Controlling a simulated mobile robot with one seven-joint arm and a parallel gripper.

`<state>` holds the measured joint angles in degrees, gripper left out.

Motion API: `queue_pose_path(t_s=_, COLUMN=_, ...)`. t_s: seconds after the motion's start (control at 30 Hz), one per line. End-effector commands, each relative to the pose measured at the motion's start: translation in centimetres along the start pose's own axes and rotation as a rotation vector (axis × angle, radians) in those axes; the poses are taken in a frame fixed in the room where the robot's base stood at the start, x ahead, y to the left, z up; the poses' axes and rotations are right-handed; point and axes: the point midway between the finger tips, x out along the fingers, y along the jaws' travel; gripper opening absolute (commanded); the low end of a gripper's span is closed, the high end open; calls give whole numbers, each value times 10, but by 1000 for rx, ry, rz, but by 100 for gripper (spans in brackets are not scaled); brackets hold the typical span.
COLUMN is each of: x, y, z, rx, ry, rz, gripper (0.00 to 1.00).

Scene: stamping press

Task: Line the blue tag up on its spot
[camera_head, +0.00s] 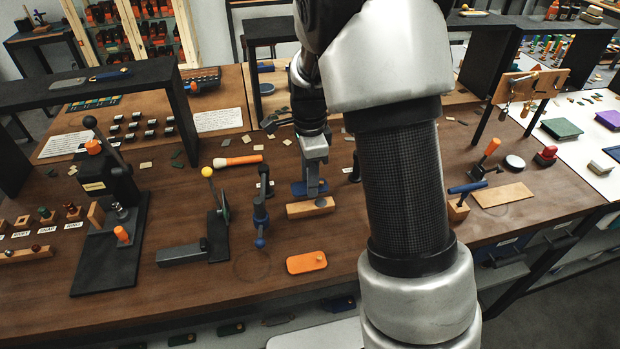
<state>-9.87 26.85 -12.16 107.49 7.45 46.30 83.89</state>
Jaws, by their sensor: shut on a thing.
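My gripper (313,186) reaches down over the middle of the wooden bench and is shut on the blue tag (299,189). The tag is a flat blue plate, low over the bench just behind a small wooden block (300,211). My fingers cover part of the tag. I cannot tell whether it touches the bench or the block. A marked spot for the tag cannot be made out clearly; a faint ring outline (252,264) shows on the bench at front left.
An orange tag (306,263) lies in front of the block. A dark blue-handled upright tool (261,215) stands left of my gripper, with a yellow-knobbed lever device (217,220) beyond it. A black press (108,190) stands farther left. My arm hides the bench to the right.

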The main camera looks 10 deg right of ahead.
Motion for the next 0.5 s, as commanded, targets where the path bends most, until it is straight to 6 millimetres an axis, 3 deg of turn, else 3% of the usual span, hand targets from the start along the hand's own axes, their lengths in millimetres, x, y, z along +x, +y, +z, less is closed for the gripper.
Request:
queue_pose_path(t_s=0.27, x=-1, y=0, z=0, rx=0, ry=0, rz=1, gripper=18)
queue_pose_path(t_s=0.5, x=17, y=0, z=0, rx=0, ry=-1, rz=1, gripper=18)
